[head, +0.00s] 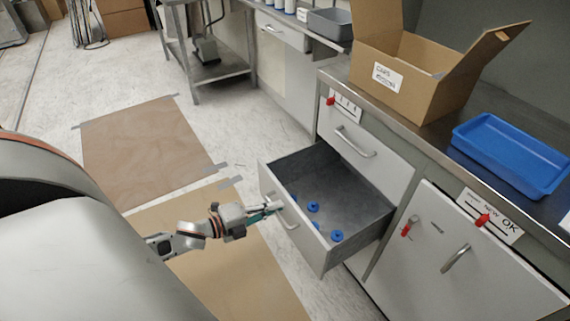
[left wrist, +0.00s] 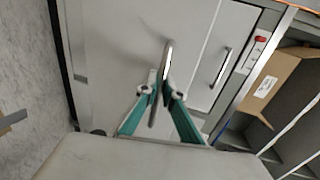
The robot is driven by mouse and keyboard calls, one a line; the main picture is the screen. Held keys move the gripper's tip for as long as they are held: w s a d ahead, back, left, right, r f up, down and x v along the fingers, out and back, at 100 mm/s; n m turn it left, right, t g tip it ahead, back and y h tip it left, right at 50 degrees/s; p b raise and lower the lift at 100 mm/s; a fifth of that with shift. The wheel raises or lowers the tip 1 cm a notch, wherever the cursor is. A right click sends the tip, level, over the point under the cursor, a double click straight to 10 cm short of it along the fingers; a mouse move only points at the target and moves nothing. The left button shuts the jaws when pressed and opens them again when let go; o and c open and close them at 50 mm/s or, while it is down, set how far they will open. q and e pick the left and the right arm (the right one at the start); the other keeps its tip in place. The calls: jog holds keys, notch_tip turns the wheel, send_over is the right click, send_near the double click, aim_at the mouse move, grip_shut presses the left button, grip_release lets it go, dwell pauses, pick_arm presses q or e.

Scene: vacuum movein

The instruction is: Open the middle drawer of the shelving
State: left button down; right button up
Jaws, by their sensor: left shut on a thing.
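The middle drawer (head: 300,249) of the shelving stands pulled out well beyond the cabinet front in the head view. Its grey inside shows, with several small blue items (head: 337,236) on its floor. My left gripper (head: 274,207) is shut on the drawer's handle (head: 285,217). In the left wrist view the green fingers of the gripper (left wrist: 160,92) close around the metal handle (left wrist: 167,62) on the pale drawer front (left wrist: 115,50). My right gripper is in neither view.
A closed drawer (head: 365,140) sits above the open one, and a closed door (head: 465,255) is to its right. A cardboard box (head: 410,75) and a blue tray (head: 512,155) stand on the counter. Brown sheets (head: 150,140) lie on the floor to the left.

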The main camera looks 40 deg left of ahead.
pick_arm(q)
jog(key=shift+s+a, duration=0.2)
jog(key=shift+s, duration=0.3)
jog(key=c, duration=2.5)
grip_release()
jog(key=v, duration=1.2)
